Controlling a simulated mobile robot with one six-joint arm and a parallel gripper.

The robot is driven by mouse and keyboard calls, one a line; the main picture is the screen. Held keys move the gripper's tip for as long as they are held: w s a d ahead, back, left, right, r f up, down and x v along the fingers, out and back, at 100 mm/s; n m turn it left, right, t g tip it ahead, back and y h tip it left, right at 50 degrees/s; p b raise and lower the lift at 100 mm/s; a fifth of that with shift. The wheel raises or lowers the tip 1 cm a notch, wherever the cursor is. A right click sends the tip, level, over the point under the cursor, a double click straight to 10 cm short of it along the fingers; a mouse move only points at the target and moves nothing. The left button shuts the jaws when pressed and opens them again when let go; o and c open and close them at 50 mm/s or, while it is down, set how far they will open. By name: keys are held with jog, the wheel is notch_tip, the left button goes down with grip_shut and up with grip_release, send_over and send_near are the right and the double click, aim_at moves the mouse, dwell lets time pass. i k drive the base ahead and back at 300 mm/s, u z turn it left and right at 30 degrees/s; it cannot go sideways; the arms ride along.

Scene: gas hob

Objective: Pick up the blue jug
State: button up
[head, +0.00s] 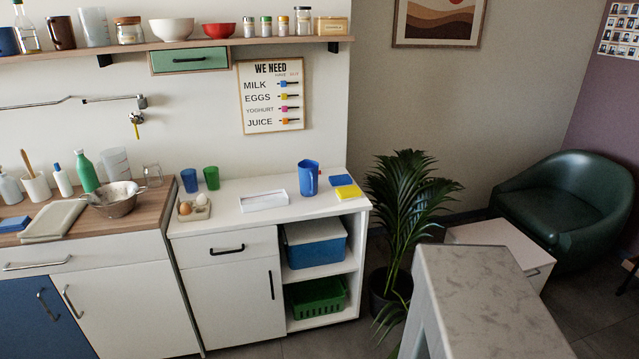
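The blue jug (308,178) stands upright on the white countertop (232,222), near its right part. A small red mark shows on the jug's right side. The jug stands apart from the things around it. My gripper is not in view.
Blue and yellow sponges (348,191) lie just right of the jug. A white tray (264,201) lies left of it, with blue and green cups (211,177) and an egg holder (193,208) further left. A plant (405,205) and marble-topped counter (485,290) stand to the right.

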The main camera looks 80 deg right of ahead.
aim_at(309, 170)
jog(key=z, duration=1.5)
jog(key=i, duration=0.5)
jog(key=u, duration=0.25)
